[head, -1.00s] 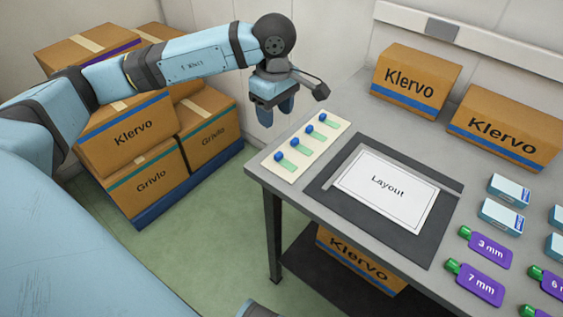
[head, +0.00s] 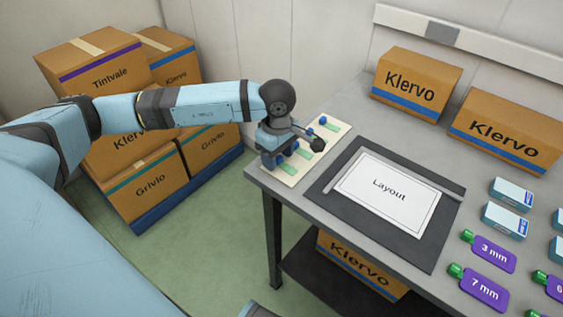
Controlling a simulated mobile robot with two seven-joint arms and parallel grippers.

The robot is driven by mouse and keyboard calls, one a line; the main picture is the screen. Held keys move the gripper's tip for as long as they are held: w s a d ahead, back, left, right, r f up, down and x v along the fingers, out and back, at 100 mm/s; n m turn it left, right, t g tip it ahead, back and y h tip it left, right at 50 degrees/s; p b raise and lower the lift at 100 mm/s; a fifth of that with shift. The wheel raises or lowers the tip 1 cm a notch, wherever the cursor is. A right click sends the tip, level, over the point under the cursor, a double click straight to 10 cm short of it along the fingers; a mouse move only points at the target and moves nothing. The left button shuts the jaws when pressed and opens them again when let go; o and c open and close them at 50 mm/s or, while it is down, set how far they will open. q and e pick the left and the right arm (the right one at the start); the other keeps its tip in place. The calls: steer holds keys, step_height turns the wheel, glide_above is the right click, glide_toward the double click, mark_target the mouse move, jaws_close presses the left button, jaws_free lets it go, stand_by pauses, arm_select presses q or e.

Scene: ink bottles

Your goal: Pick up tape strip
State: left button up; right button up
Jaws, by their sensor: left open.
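The tape strips are pale green with blue tabs and lie on a cream board (head: 337,139) at the table's left corner. The far strip has a blue tab (head: 323,120). Another green strip (head: 317,145) shows just right of my gripper, and a near strip (head: 289,169) shows beside the fingers. My left gripper (head: 274,160) is open, pointing down, low over the near left part of the board. It hides part of the strips there. I cannot tell whether the fingers touch a strip. My right gripper is out of view.
A dark mat (head: 328,194) with a white Layout sheet (head: 389,193) lies right of the board. Klervo boxes (head: 417,82) stand at the back. Small light-blue boxes (head: 505,221) and purple tags (head: 488,251) lie at the right. Stacked cartons (head: 148,187) stand left of the table.

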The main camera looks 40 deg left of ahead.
arm_select(q)
steer(key=c, duration=0.8)
steer(key=shift+o, duration=0.2)
steer(key=shift+r, duration=0.15)
